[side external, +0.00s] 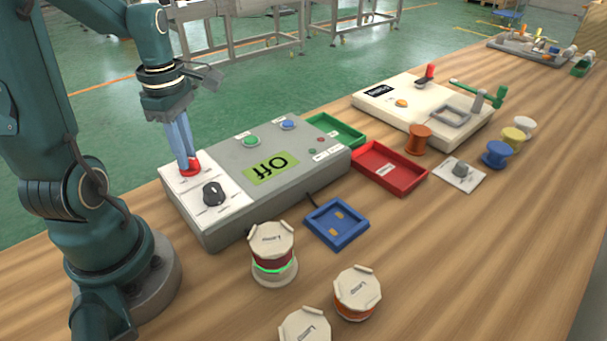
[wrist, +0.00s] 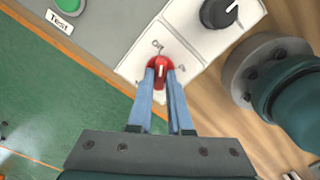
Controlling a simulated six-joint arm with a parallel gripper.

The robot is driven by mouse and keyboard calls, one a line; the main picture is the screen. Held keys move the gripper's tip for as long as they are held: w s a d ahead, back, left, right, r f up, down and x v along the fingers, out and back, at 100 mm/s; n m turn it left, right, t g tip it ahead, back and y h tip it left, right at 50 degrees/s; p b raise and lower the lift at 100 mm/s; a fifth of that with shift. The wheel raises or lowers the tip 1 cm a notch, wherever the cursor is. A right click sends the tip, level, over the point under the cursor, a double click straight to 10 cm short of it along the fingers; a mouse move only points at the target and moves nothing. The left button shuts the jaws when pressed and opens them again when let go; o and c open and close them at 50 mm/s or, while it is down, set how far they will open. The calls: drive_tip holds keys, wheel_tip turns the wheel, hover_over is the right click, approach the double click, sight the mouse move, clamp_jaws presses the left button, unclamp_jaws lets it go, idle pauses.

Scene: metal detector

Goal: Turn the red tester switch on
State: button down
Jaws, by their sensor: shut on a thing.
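The red tester switch (side external: 190,167) is a small red rotary knob on a white panel at the left end of the grey tester box (side external: 224,200). In the wrist view the red switch (wrist: 160,66) shows between the fingertips, with a pale pointer mark on it. My gripper (side external: 187,165) points down, its blue fingers closed on the knob; in the wrist view my gripper (wrist: 160,72) has a fingertip on each side of it. The tester display (side external: 271,168) reads "Off". Part of the knob is hidden by the fingers.
A black dial (side external: 213,193) is close beside the red switch. Green (side external: 250,141) and blue (side external: 288,124) buttons are on the box. The front right table is clear.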

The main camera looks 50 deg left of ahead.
drive_tip(key=m, duration=0.4)
drive_tip(key=shift+m, duration=0.3)
drive_tip(key=m, duration=0.3)
drive_tip(key=shift+m, duration=0.3)
drive_tip(key=m, duration=0.4)
drive_tip(key=shift+m, duration=2)
drive_tip(key=c, duration=0.8)
unclamp_jaws()
drive_tip(key=shift+c, duration=0.2)
drive_tip(key=shift+r, duration=0.15)
